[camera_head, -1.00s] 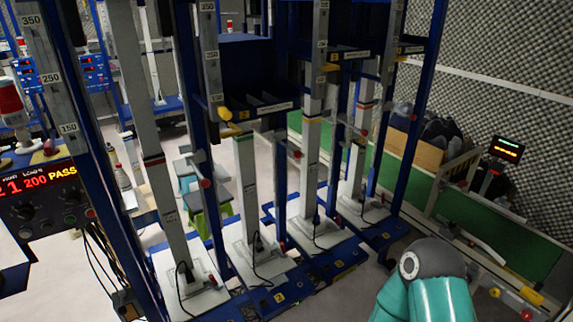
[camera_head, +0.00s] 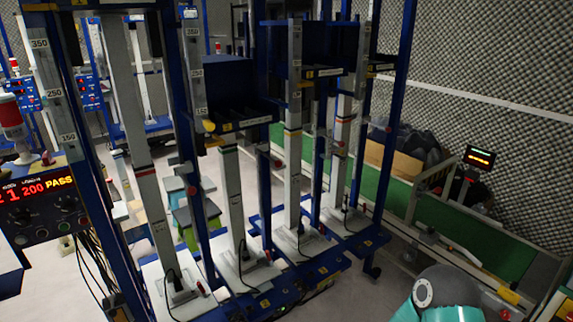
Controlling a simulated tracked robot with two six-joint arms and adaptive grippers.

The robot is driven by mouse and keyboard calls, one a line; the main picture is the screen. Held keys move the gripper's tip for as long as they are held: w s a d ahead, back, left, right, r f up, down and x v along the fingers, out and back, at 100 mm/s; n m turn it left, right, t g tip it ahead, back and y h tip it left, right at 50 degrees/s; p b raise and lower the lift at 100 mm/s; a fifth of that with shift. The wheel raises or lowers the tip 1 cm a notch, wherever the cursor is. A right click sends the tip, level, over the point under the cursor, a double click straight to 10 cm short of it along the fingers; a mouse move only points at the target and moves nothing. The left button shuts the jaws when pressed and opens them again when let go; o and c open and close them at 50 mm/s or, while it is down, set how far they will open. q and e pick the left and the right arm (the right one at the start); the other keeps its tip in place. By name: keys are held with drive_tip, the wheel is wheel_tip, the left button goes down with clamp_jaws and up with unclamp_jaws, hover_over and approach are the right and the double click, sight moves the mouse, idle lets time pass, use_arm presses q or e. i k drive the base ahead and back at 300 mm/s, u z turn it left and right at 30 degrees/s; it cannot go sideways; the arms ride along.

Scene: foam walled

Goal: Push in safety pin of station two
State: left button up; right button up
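A row of tall test stations stands on a blue base, each with a grey column on a white plate. I take the second column from the left (camera_head: 232,195) as station two; its yellow base label (camera_head: 265,303) is too small to read surely. A red knob (camera_head: 277,164) sits on the blue post to its right. A small red part (camera_head: 268,257) stands on its white plate (camera_head: 238,278). I cannot tell which red part is the safety pin, or whether it is in or out. Neither gripper is in view; only a teal and grey part of my arm shows at bottom right.
A control box with a red "1 200 PASS" display (camera_head: 40,205) stands at the left, with hanging cables below. A green conveyor (camera_head: 460,235) runs along the right, with a cardboard box (camera_head: 393,165) behind it. Grey floor is clear before the stations at right.

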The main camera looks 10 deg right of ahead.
sight(278, 164)
drive_tip(key=i, duration=0.9)
drive_tip(key=u, duration=0.05)
